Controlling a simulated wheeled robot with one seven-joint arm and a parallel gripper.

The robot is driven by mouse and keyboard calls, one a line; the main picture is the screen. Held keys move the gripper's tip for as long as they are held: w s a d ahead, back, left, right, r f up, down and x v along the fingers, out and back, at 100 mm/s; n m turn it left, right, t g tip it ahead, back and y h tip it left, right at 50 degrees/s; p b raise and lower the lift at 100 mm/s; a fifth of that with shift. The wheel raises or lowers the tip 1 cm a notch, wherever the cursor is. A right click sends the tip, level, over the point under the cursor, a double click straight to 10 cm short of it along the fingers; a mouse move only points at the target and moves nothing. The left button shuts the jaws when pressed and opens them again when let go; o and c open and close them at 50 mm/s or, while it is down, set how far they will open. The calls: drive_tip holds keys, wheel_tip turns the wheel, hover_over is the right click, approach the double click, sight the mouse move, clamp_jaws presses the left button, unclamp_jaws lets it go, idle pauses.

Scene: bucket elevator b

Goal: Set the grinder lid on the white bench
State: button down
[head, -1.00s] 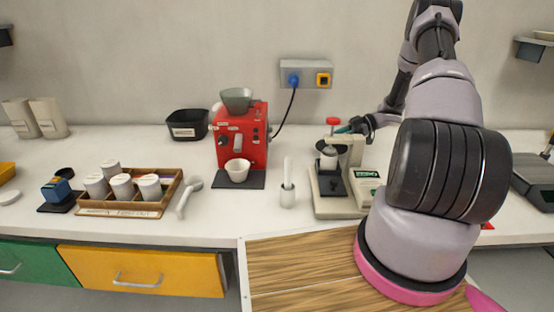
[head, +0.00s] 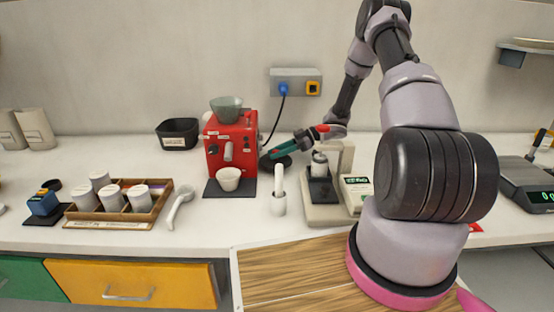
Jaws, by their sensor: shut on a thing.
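My gripper (head: 284,148) has teal fingers and reaches left from the wrist. It is shut on a small dark round thing (head: 283,161), which looks like the grinder lid; its detail is too small to read. The lid is between the red machine and the cream-coloured device, near the back of the white bench (head: 225,217). I cannot tell whether it touches the bench. The red grinder-like machine (head: 222,133) stands on a dark mat with an open grey-green hopper (head: 227,108) on top and a white cup (head: 229,179) in front.
The cream device (head: 327,214) with a red knob and jar stands close right of the lid. A black bin (head: 178,133), a wooden jar tray (head: 154,209) and a white scoop (head: 181,204) are left. A scale (head: 530,182) is right.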

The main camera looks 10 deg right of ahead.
drive_tip(key=shift+d+f, duration=0.15)
drive_tip(key=shift+f, duration=1.05)
drive_tip(key=shift+f, duration=0.2)
drive_tip(key=c, duration=0.6)
unclamp_jaws()
drive_tip(key=shift+d+r, duration=0.1)
drive_tip(key=shift+r, duration=0.15)
drive_tip(key=v, duration=1.1)
drive_tip(key=shift+d+r, duration=0.1)
drive_tip(key=shift+d, duration=0.3)
